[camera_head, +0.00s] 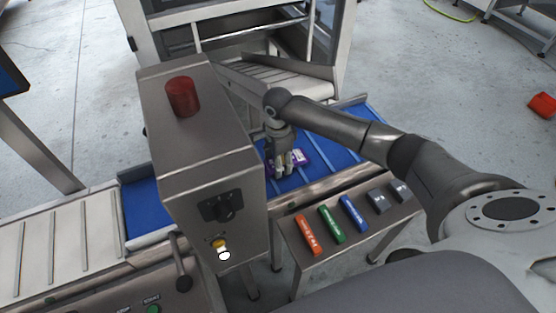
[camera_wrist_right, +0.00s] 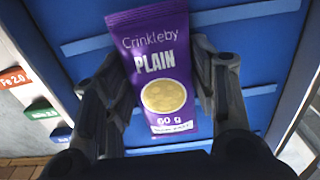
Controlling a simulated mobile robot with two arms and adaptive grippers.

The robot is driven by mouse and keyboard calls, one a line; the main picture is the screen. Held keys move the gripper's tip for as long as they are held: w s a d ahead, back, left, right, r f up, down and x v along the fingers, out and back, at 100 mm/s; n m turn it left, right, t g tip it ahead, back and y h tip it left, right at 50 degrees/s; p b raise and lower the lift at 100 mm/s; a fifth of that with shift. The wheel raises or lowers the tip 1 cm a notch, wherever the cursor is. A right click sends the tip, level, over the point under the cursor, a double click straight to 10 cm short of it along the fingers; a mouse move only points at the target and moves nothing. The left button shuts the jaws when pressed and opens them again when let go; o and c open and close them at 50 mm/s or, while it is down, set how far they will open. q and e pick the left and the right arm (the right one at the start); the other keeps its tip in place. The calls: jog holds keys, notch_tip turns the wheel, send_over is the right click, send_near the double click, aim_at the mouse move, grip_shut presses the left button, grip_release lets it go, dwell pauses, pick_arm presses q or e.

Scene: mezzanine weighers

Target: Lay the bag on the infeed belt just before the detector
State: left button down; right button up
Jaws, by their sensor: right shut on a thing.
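The bag (camera_wrist_right: 163,65) is a purple packet printed "Crinkleby PLAIN 60 g". In the right wrist view it lies between the two fingers of my right gripper (camera_wrist_right: 160,100), which is shut on it. In the head view the right gripper (camera_head: 286,165) points down over the blue infeed belt (camera_head: 318,166), with the purple bag (camera_head: 301,158) at its fingertips. I cannot tell whether the bag touches the belt. The detector (camera_head: 203,140) is the steel housing left of the gripper, with a red lamp (camera_head: 183,96) on top. My left gripper is not in view.
A small steel shelf in front of the belt holds an orange block (camera_head: 308,234), a green block (camera_head: 332,224), a blue block (camera_head: 353,213) and grey pieces (camera_head: 379,201). A slatted chute (camera_head: 273,80) stands behind. The belt right of the gripper is bare.

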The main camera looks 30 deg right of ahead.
jog(key=o, duration=1)
notch_tip(320, 180, up, 12)
jog(key=shift+r, duration=0.1)
